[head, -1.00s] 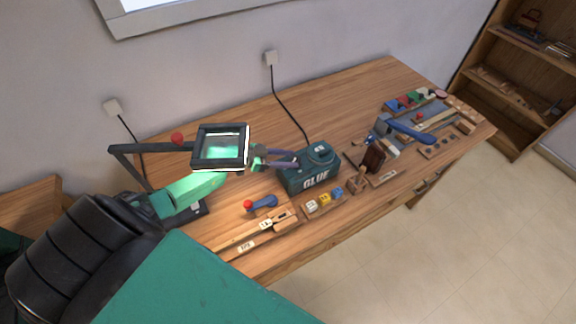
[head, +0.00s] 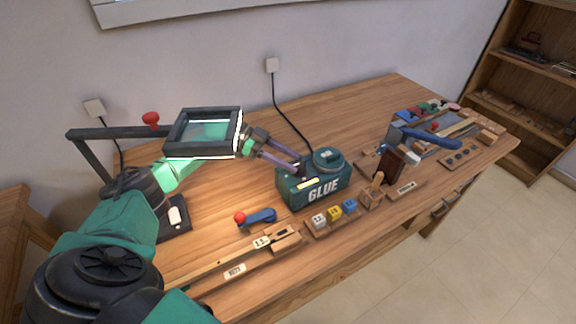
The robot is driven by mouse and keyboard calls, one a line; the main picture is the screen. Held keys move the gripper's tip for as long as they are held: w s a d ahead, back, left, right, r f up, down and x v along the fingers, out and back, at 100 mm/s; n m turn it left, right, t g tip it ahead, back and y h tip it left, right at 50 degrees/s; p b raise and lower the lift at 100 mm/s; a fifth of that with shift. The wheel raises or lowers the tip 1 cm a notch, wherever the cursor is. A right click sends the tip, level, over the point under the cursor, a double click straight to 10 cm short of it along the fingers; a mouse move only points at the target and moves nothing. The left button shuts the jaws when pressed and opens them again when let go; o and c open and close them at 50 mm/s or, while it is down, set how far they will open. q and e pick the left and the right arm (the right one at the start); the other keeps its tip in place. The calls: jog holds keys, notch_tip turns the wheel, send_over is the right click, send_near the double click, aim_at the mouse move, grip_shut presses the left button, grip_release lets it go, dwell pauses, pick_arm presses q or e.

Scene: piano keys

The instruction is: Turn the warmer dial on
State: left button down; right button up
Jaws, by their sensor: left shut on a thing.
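The glue warmer (head: 318,188) is a dark green box marked GLUE, with a round lidded pot on top. It stands near the middle of the workbench. My left gripper (head: 297,168) reaches it from the left, its purple-grey fingers at the upper left of the box. The fingers are shut on the small dark dial there, which they mostly hide. My right gripper is not in view.
A square-framed magnifier lamp (head: 178,156) hangs over my left forearm; its base (head: 175,228) stands at the left.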

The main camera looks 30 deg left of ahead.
pick_arm(q)
jog(key=shift+s+d+f, duration=0.1)
jog(key=shift+d+f, duration=0.05)
jog(key=shift+f, duration=0.1)
jog(key=c, duration=0.7)
grip_release()
jog(key=shift+c, duration=0.2)
jog(key=o, duration=0.4)
jog(key=shift+d, duration=0.1)
jog(key=shift+c, duration=0.2)
jog(key=shift+d+r, duration=0.1)
jog(key=b+v, duration=0.5)
jog(key=v, duration=0.9)
jog(key=shift+a+r+b, duration=0.15)
jog(key=shift+a+b, duration=0.1)
jog(key=shift+b, duration=0.05)
